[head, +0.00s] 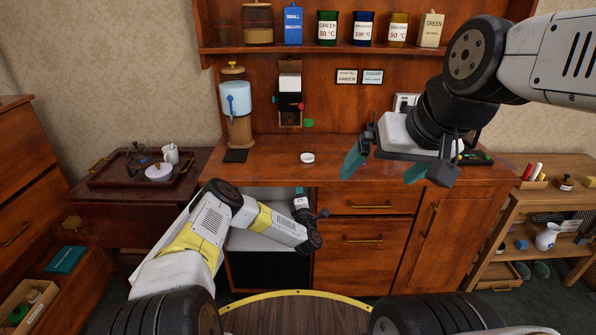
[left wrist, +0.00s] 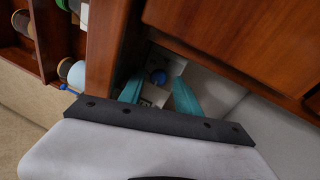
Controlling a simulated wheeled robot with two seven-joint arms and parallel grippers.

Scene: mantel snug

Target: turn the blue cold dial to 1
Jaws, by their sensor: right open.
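The dial's number marks are too small to read. My right gripper (head: 380,172) is open and empty above the counter's right part.
The counter (head: 340,172) holds a small white dish (head: 307,158) and a blue-and-white dispenser (head: 236,105). A wall unit (head: 290,95) has red and blue knobs. Drawers (head: 369,201) stand right of the compartment. A round table (head: 290,315) is close in front.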

